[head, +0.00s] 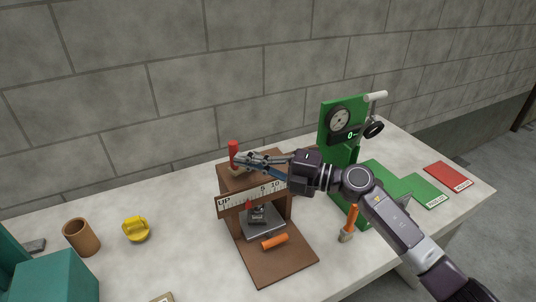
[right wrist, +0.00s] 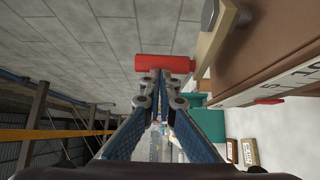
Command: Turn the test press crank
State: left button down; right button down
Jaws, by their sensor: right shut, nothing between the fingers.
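A brown wooden press (head: 226,184) stands mid-table with a scale marked UP. Its red upright crank handle (head: 233,152) rises from the top left. A small dark item sits on its grey plate (head: 265,226). My right gripper (head: 240,160) is shut and empty, its fingertips at the red handle from the right. In the right wrist view the red handle (right wrist: 165,63) lies across just beyond the fingertips (right wrist: 163,80); whether they touch cannot be told. A wooden crank arm (right wrist: 230,33) shows at the upper right there. My left gripper is not in view.
A green machine (head: 341,127) with a dial and its own crank stands behind my right arm. An orange-handled tool (head: 352,217) stands right of the press. A brown cup (head: 81,237), yellow item (head: 136,229) and teal block (head: 58,279) are at left. Green and red mats (head: 448,175) lie right.

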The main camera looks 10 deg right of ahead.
aim_at(235, 168)
jog(key=shift+w+a, duration=0.25)
jog(key=shift+w, duration=0.1)
jog(key=shift+w+a+p, duration=0.3)
jog(key=shift+a+p, duration=0.15)
jog(key=shift+a, duration=0.05)
jog(key=shift+w+a, duration=0.25)
jog(key=shift+w+a+f, duration=0.1)
jog(key=shift+w+a, duration=0.25)
jog(key=shift+w, duration=0.1)
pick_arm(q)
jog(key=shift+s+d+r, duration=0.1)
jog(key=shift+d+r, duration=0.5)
pick_arm(e)
jog(key=shift+w+a, duration=0.55)
jog(key=shift+w, duration=0.3)
